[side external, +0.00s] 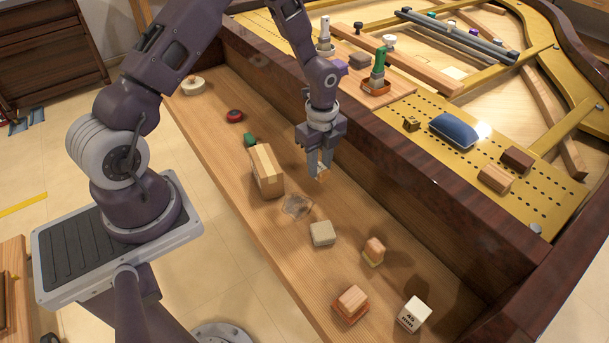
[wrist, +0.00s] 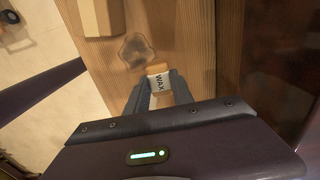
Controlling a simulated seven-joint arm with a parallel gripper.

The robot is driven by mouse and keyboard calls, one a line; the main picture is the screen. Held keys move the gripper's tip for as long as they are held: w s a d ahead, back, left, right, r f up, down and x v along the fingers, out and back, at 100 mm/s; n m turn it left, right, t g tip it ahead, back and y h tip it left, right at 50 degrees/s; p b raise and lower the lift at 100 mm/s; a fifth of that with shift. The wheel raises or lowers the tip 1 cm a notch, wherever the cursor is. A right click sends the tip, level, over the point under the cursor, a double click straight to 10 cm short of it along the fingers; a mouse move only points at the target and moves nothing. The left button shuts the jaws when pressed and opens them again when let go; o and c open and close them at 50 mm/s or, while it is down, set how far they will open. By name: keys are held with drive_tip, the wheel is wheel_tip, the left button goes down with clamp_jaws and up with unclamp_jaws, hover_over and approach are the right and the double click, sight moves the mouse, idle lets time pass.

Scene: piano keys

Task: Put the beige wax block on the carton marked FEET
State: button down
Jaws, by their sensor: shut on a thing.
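My gripper (side external: 321,172) hangs over the wooden key shelf near the dark inner wall. In the wrist view, my gripper (wrist: 158,92) is shut on a beige wax block (wrist: 159,82) with a pale label reading WAX. The held block (side external: 323,175) is small and partly hidden by the fingers in the side view. A tan carton-like box (side external: 267,172) with a pale strip stands on the shelf to the left of my gripper. Part of this box (wrist: 103,17) shows at the top of the wrist view. I cannot read FEET on anything.
A grey-beige block (side external: 322,233), two small stacks (side external: 374,251) (side external: 350,304) and a white block with black print (side external: 413,314) lie nearer. A red round thing (side external: 234,115) lies farther back.

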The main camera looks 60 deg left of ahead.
wheel_tip(320, 180, up, 8)
hover_over(265, 159)
wheel_tip(265, 159, down, 9)
drive_tip(key=shift+f, duration=0.1)
drive_tip(key=shift+f, duration=0.1)
drive_tip(key=c, duration=1.1)
unclamp_jaws()
